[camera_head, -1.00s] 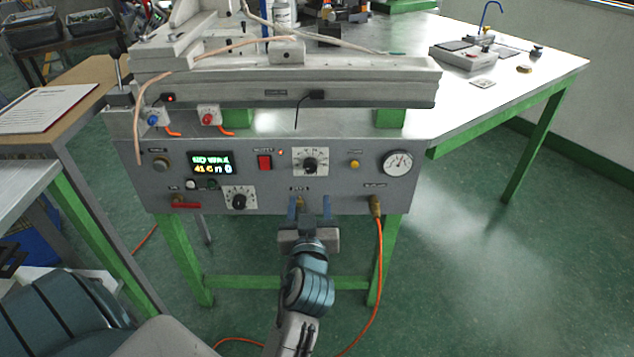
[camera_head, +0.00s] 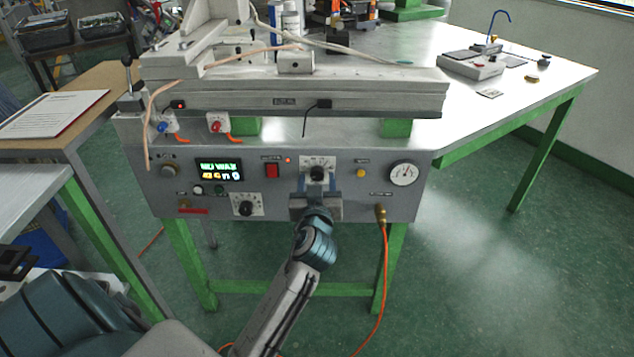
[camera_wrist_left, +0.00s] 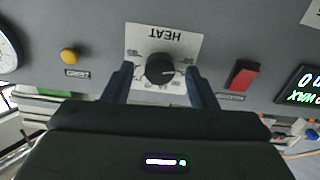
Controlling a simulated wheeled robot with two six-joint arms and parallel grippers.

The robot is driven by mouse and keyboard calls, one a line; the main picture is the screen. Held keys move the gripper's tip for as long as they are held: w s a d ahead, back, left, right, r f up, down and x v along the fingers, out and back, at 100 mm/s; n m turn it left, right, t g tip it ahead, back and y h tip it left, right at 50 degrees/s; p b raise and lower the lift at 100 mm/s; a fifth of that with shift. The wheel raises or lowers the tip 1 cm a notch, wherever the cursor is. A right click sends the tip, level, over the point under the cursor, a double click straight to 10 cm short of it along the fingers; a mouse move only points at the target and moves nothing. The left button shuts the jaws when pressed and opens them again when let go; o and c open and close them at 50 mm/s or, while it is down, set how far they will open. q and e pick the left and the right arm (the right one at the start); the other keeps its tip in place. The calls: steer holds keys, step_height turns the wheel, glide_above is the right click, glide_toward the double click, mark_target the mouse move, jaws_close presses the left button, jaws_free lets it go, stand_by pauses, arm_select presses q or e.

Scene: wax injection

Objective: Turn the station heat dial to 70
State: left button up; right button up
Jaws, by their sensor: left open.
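The heat dial (camera_head: 317,173) is a black knob on a white scale plate, on the grey front panel (camera_head: 285,205) of the station. In the left wrist view the knob (camera_wrist_left: 160,69) sits below the upside-down word HEAT. My left gripper (camera_head: 316,183) is at the dial, with its open fingers (camera_wrist_left: 160,84) on either side of the knob and a gap on both sides. The finger tips appear close to the panel; contact with it cannot be told. The exact dial setting is too small to read. My right gripper is not in view.
A second dial (camera_head: 246,205) is at lower left on the panel. A red switch (camera_head: 272,170), a yellow button (camera_head: 361,173), a gauge (camera_head: 403,173) and a lit display (camera_head: 219,170) surround the heat dial. An orange hose (camera_head: 384,260) hangs from a brass fitting.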

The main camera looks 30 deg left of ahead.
arm_select(q)
steer(key=c, duration=1)
